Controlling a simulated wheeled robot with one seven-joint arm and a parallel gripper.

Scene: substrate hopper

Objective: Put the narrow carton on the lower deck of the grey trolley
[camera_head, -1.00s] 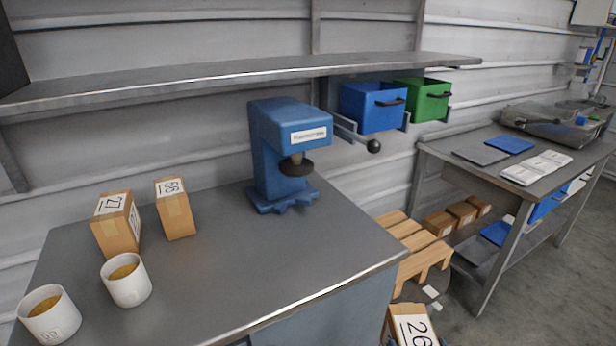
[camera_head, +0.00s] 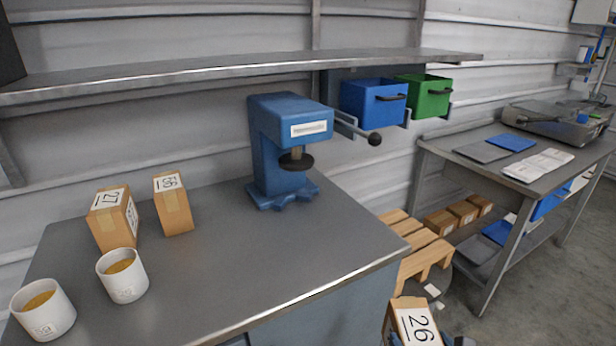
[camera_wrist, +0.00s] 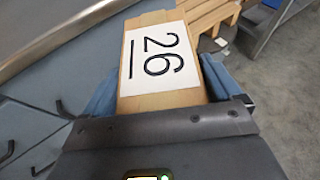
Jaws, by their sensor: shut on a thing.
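My gripper (camera_wrist: 161,88) is shut on a carton marked 26 (camera_wrist: 158,55), with one blue finger on each side of it. In the head view this brown carton (camera_head: 413,322) is at the bottom edge, right of the counter's front corner, its lower part cut off. Two other cartons stand upright on the counter: one marked 27 (camera_head: 113,219) and a slimmer one, apparently marked 56 (camera_head: 173,205). I cannot tell by shape alone which carton is the narrow one. No grey trolley can be identified for certain.
The grey counter (camera_head: 235,255) holds a blue press (camera_head: 287,150) and two white cups (camera_head: 122,275) (camera_head: 43,310). A wooden pallet (camera_head: 425,250) lies beyond the held carton. A grey table (camera_head: 480,153) at right has a lower shelf with small cartons (camera_head: 465,211).

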